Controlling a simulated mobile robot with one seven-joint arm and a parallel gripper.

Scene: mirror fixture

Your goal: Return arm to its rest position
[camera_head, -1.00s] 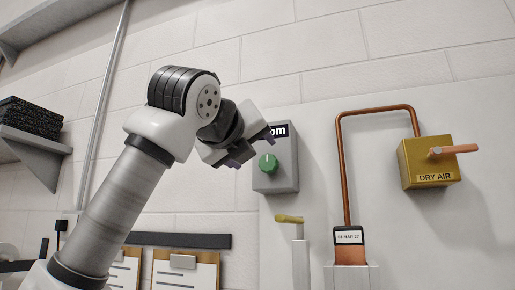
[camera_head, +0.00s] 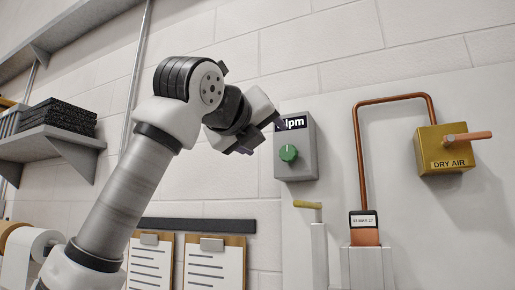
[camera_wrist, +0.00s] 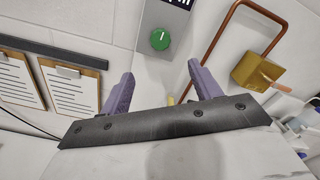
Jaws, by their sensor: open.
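My arm rises from the lower left in the head view and bends at the elbow, with the wrist turned toward the wall. My gripper (camera_head: 261,135) is in the air in front of the wall, just left of a grey box with a green knob (camera_head: 288,153). In the wrist view my gripper (camera_wrist: 158,90) shows two purple fingers spread apart with nothing between them. The green knob (camera_wrist: 160,39) lies beyond the fingertips, and I see a gap to it.
A yellow DRY AIR box (camera_head: 445,150) with a copper handle is on the wall at right. A copper pipe (camera_head: 361,150) runs to a grey stand. A yellow-handled lever (camera_head: 307,204) stands below the knob box. Clipboards (camera_head: 213,262) hang below my arm; a shelf (camera_head: 60,140) is at left.

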